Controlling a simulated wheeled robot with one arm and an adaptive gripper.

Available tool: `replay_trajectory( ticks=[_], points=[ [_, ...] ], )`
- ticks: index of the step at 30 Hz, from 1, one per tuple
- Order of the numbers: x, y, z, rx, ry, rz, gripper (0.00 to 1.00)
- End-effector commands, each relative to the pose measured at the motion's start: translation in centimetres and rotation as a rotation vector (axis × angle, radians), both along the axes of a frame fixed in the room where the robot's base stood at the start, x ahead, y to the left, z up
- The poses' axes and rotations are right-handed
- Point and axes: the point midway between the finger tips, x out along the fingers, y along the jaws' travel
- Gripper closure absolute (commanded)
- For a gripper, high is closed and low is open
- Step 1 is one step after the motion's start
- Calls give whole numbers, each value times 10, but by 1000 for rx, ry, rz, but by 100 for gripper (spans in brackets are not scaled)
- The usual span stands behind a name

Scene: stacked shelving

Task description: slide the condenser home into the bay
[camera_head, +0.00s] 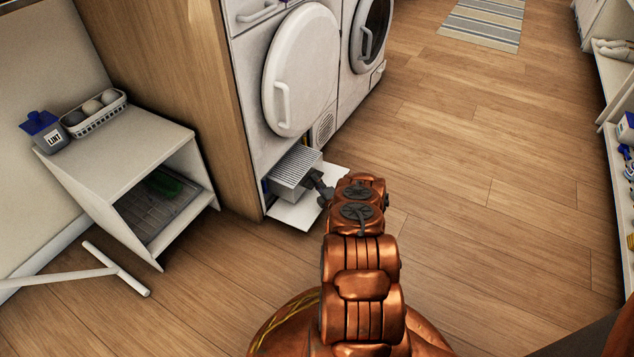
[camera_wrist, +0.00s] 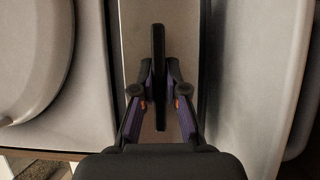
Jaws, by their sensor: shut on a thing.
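The condenser (camera_head: 292,167) is a light grey block with a ribbed top. In the head view it sticks partly out of the low bay under the left machine's round door. Its inner end is hidden in the bay. My gripper (camera_head: 319,187) is at its outer end. In the wrist view my gripper (camera_wrist: 158,88) has its two fingers on either side of a dark upright handle (camera_wrist: 158,45) and is shut on it. The bay's opening is mostly hidden by the condenser.
A white flap (camera_head: 296,214) lies folded down below the condenser. The left machine's round door (camera_head: 304,80) is above. A wooden side panel (camera_head: 208,100) borders the bay at left. Floor at right is clear.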

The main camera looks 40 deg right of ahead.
Motion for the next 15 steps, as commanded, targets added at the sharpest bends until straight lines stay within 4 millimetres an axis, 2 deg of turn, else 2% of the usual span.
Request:
replay_trajectory(
  ticks=[15],
  points=[
    [7, 1, 2, -2, -4, 0, 100]
  ],
)
